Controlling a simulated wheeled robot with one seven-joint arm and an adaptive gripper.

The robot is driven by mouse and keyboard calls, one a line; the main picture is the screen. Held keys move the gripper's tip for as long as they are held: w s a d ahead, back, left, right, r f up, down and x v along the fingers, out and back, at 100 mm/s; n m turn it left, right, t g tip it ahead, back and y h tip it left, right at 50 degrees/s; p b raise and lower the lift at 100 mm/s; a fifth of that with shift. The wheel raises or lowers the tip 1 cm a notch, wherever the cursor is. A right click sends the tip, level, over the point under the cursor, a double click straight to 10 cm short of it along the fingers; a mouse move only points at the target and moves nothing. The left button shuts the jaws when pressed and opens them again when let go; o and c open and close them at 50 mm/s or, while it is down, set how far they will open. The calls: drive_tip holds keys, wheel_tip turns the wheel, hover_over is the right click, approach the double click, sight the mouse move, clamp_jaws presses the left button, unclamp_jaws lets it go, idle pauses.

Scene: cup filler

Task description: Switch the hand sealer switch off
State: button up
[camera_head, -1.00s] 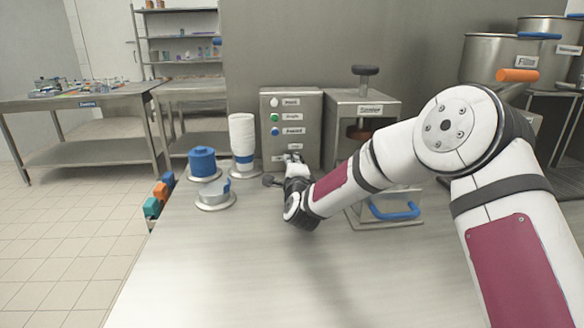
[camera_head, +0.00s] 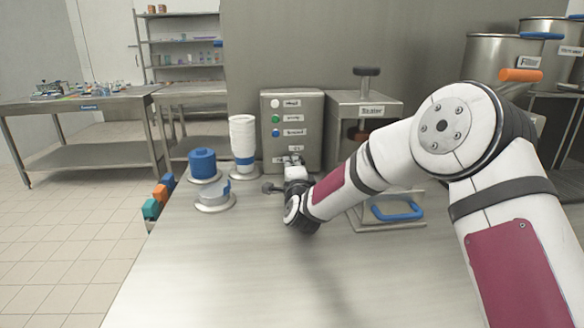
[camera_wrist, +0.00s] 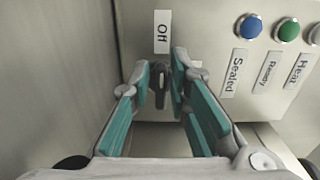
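The grey control box (camera_head: 307,128) stands on the table behind my gripper (camera_head: 293,163). In the wrist view its panel (camera_wrist: 212,30) bears an "Off" label (camera_wrist: 162,32). Below that label is the small dark switch (camera_wrist: 160,88), between the two teal-padded fingers of my gripper (camera_wrist: 161,70). The fingers are apart, with a gap showing on both sides of the switch. I cannot tell whether either fingertip touches it. In the head view my gripper hides the switch.
The hand sealer (camera_head: 352,143) with a black knob (camera_head: 366,72) stands right of the box. The table front (camera_head: 220,275) is clear.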

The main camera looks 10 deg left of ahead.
drive_tip(key=shift+o, duration=0.2)
drive_tip(key=v, duration=1.2)
